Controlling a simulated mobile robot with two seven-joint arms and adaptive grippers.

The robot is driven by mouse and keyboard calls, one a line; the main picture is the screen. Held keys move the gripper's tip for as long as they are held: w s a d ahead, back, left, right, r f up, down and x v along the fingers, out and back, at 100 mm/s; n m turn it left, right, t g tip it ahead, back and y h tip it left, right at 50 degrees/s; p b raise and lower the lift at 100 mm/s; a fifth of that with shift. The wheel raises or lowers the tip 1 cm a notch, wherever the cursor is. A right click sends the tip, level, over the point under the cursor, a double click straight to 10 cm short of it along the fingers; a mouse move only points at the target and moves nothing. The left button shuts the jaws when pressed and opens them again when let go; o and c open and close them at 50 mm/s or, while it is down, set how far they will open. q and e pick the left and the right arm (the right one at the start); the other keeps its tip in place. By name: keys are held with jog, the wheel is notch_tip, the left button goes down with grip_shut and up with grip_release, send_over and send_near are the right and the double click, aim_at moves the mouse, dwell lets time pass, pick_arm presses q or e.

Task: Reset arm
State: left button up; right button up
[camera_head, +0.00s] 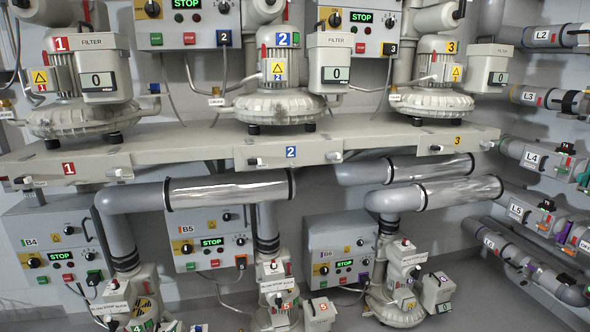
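Neither of my grippers shows in the head view, and no part of my arms can be made out. Whether they hold anything is hidden. In front of me are three upper tube blowers: blower 1 (80,112) at left, blower 2 (280,106) in the middle and blower 3 (430,101) at right. They stand on a long grey shelf (215,158). Lower blowers stand below it, including one marked 5 (273,288) and another at right (397,283).
Control boxes B4 (45,240), B5 (205,225) and B6 (330,243) sit behind the lower blowers. Labelled pipes, such as L4 (535,158), line the right wall. Some bare floor (480,300) shows at lower right.

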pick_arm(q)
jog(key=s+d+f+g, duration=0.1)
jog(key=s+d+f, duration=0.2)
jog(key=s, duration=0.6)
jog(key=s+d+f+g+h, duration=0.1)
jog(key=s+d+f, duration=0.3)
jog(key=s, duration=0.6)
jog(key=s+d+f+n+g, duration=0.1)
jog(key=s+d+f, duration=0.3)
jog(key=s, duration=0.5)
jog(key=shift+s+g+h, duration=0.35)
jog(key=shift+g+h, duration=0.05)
